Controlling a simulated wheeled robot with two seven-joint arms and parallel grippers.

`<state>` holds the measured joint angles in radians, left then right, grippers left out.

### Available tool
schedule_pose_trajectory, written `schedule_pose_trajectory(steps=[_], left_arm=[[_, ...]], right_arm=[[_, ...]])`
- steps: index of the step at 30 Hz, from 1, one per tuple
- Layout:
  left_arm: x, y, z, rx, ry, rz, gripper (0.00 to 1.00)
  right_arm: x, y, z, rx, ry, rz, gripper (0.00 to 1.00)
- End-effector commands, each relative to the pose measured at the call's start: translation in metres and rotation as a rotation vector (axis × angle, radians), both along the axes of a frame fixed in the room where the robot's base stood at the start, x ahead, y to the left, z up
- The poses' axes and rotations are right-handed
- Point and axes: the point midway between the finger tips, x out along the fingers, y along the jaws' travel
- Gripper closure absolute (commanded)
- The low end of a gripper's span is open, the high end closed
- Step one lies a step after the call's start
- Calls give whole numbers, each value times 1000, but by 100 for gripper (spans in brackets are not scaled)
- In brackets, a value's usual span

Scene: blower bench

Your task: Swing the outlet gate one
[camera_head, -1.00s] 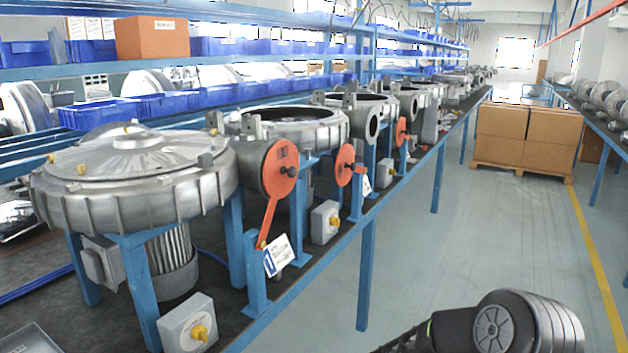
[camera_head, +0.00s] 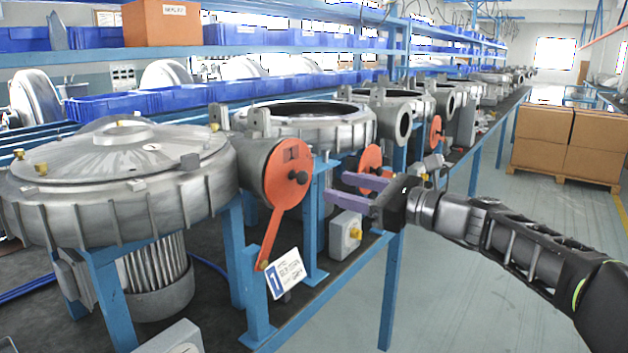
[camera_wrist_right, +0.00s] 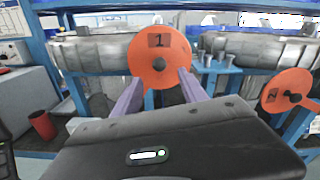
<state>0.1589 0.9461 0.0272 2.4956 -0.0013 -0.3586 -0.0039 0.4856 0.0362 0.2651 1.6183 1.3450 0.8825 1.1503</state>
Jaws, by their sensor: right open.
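The outlet gate one is an orange disc (camera_head: 287,173) on the outlet of the nearest blower (camera_head: 120,185). Its orange lever hangs down to a tag marked 1 (camera_head: 284,272). In the right wrist view the disc, marked 1 (camera_wrist_right: 158,57), stands straight ahead, beyond the fingertips. My right gripper (camera_head: 338,188) is open and empty, its purple fingers pointing left, to the right of the disc. In the right wrist view its fingers (camera_wrist_right: 157,84) appear either side below the disc, and the lever is hidden. My left gripper is not in view.
A second orange gate disc (camera_head: 370,158) sits just behind my right gripper; it is marked 2 in the wrist view (camera_wrist_right: 290,91). Grey switch boxes with yellow knobs (camera_head: 346,234) stand along the bench edge. The aisle floor (camera_head: 450,290) is clear up to the cardboard boxes (camera_head: 570,140).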

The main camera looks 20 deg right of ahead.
Motion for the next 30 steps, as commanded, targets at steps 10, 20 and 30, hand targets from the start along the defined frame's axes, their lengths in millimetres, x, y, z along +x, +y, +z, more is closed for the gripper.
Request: schedule_pose_trajectory(steps=[10,20,30], left_arm=[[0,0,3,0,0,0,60],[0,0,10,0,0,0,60],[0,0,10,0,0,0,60]], right_arm=[[16,13,0,-2,0,2,50],[53,44,0,-2,0,1,50],[60,50,-1,-4,0,0,50]])
